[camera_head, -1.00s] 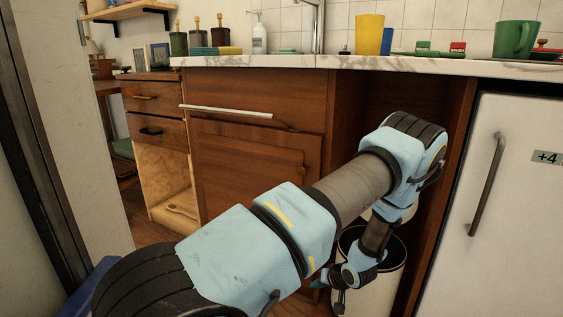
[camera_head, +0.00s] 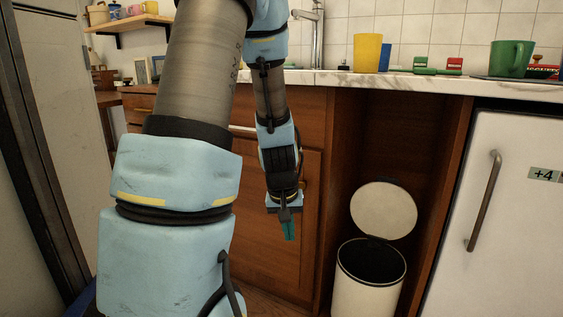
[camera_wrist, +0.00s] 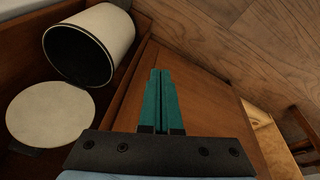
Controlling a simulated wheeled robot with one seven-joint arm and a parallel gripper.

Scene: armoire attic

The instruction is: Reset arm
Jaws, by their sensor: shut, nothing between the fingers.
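My gripper (camera_head: 289,230) hangs fingers-down in front of the wooden cabinet door (camera_head: 255,215). Its teal fingers are pressed together with nothing between them, as the wrist view also shows (camera_wrist: 160,75). My light blue arm rises in the left half of the head view and bends down to the gripper, hiding part of the counter and drawers. The gripper is left of the bin and apart from it.
A white bin (camera_head: 368,295) stands open in the alcove at right, its round lid (camera_head: 384,209) raised. A white fridge (camera_head: 520,220) is farther right. The counter (camera_head: 410,85) holds a yellow cup (camera_head: 367,53) and a green mug (camera_head: 511,58). A wall shelf (camera_head: 130,23) is at upper left.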

